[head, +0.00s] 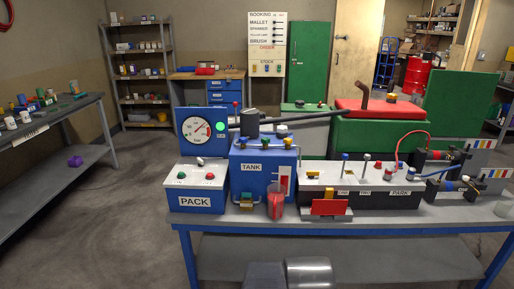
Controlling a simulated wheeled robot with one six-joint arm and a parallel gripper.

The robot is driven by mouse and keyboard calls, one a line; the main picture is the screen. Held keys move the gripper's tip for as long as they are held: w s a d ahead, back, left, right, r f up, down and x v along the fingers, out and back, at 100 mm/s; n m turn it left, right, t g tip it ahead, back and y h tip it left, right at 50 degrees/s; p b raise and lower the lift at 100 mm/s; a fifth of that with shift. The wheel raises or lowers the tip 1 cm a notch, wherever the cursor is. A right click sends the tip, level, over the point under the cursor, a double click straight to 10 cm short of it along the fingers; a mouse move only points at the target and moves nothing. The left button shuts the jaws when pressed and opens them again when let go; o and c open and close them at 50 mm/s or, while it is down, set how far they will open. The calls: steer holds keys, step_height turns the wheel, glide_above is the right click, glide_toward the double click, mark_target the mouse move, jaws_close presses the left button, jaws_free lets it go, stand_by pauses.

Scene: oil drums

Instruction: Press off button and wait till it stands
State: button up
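The blue box labelled PACK (194,201) stands at the left end of the blue-framed bench. Its pale sloping top carries a green button (181,175) on the left and a red button (210,177) on the right. No on or off wording is readable beside them. A grey-white knob (200,161) sits behind the buttons. Above stands a blue panel with a round white gauge (196,129), its red needle visible but its figures too small to read. A bright green lamp (220,126) is beside the gauge. My gripper is not in view; only grey parts of my arm show at the bottom.
Right of PACK stands the blue TANK (249,185), with a black head and long dark bar above it. A red cup (275,205) and red flap (329,207) are near the front edge. A valve block (360,190) is farther right.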

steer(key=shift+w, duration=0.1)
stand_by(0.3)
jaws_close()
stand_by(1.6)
